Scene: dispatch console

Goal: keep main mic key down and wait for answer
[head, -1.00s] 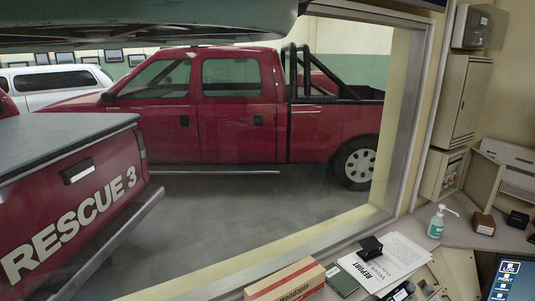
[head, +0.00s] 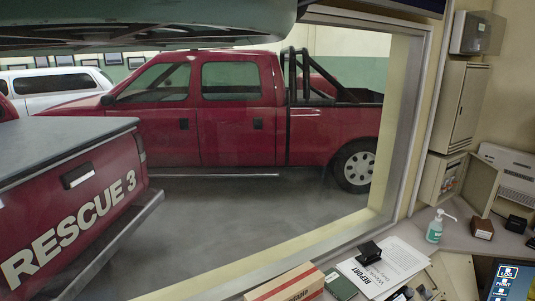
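I cannot make out a main mic key in the head view. Some small dark objects (head: 405,293) at the bottom edge are cut off, and I cannot tell what they are. A beige angled panel (head: 456,272) stands beside them. A screen (head: 508,281) at the lower right corner shows a list with LOG and PRINT. My gripper is not in view, so whether anything touches a key is not shown.
A REPORT sheet (head: 398,259) lies on the desk with a small black block (head: 369,252) at its edge. A cardboard box (head: 285,287), dark green book (head: 340,286), sanitizer bottle (head: 435,229) and brown block (head: 482,229) stand nearby. Red trucks (head: 225,125) are beyond the window.

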